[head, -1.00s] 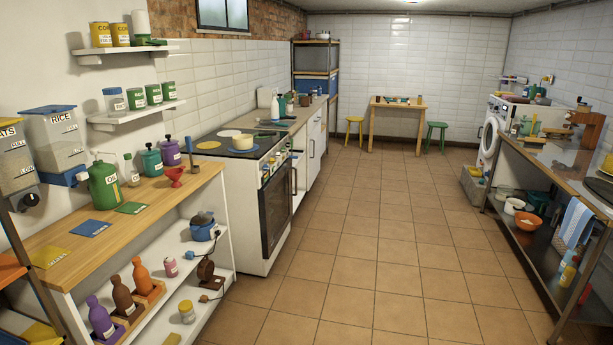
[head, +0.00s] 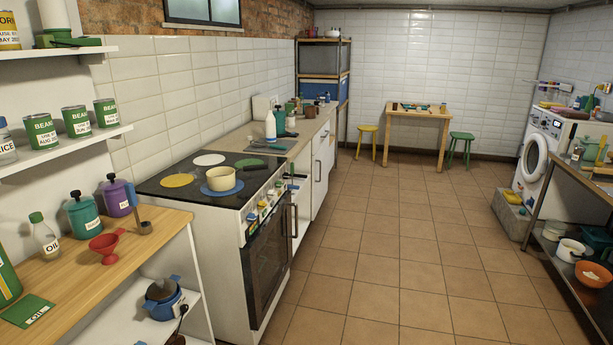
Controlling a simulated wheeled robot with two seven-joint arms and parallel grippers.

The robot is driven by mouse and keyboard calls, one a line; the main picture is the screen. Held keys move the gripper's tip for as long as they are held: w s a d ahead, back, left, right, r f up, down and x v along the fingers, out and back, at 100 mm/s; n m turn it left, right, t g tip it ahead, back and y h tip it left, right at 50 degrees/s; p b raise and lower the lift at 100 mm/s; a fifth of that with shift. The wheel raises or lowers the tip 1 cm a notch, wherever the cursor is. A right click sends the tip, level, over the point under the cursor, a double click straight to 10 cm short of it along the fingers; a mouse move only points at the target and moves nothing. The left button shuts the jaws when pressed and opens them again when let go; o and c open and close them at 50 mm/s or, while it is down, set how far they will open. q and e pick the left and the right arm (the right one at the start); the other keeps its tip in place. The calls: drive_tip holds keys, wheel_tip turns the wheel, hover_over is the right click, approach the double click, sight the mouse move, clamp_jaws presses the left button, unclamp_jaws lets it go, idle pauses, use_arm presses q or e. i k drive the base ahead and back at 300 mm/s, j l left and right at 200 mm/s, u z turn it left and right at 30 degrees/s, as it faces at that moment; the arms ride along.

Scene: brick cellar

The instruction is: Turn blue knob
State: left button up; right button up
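The stove (head: 213,240) stands at the left middle of the head view, with a black cooktop. Its front panel carries a row of small coloured knobs, among them a blue knob (head: 263,204); they are too small to read their settings. A cream pot (head: 221,178) sits on the blue burner ring (head: 207,190). A yellow burner disc (head: 177,181) and a white burner disc (head: 208,160) lie bare. Neither of my grippers is in view.
The tiled floor (head: 385,260) to the right of the stove is clear. A wooden counter (head: 75,265) with bottles stands at the near left. A metal table (head: 577,190) and a washing machine (head: 537,155) line the right side.

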sight(251, 217)
drive_tip(key=i+u, duration=0.2)
drive_tip(key=i, duration=0.25)
drive_tip(key=i+l+u, duration=0.2)
drive_tip(key=i, duration=0.25)
drive_tip(key=i+l+u, duration=0.2)
drive_tip(key=i, duration=0.25)
